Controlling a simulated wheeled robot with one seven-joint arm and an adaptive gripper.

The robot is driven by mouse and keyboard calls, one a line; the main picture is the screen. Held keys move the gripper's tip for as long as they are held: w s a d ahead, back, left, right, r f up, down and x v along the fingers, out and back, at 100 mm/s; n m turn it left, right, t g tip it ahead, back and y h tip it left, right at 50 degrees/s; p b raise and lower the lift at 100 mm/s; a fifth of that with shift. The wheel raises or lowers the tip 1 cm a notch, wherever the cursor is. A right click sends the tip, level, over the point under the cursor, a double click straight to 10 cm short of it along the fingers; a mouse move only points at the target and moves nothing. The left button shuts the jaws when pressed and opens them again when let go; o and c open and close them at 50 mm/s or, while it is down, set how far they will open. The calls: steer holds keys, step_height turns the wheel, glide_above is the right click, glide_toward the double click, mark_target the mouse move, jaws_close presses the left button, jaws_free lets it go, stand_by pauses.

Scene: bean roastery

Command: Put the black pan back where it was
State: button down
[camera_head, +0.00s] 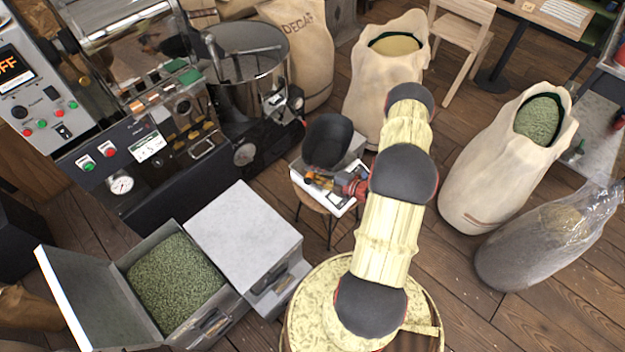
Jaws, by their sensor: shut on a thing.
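The black pan (327,139) shows near the middle of the head view, its dark bowl tilted up above a small scale. My gripper (316,180) is at the pan's near lower edge, shut on it. The contact between fingers and pan is small and partly hidden. The scale (345,205), with a white front and grey top, stands on a small round stool (314,201) under the pan and gripper. I cannot tell whether the pan touches the scale.
A roaster with a round cooling drum (250,95) stands to the left. Bean sacks (385,85) (490,180) stand behind and right. A grey box (243,237) and an open bin of green beans (172,280) are at front left.

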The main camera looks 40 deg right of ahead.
steer(key=shift+w+d+f, duration=0.25)
steer(key=shift+f, duration=0.1)
steer(key=shift+w+d+f+b, duration=0.1)
steer(key=shift+f+b, duration=0.3)
steer(key=shift+f, duration=0.55)
steer(key=shift+w+d+f+b, duration=0.1)
steer(key=shift+f+b, duration=0.3)
steer(key=shift+f, duration=0.65)
steer(key=c, duration=1.6)
jaws_free()
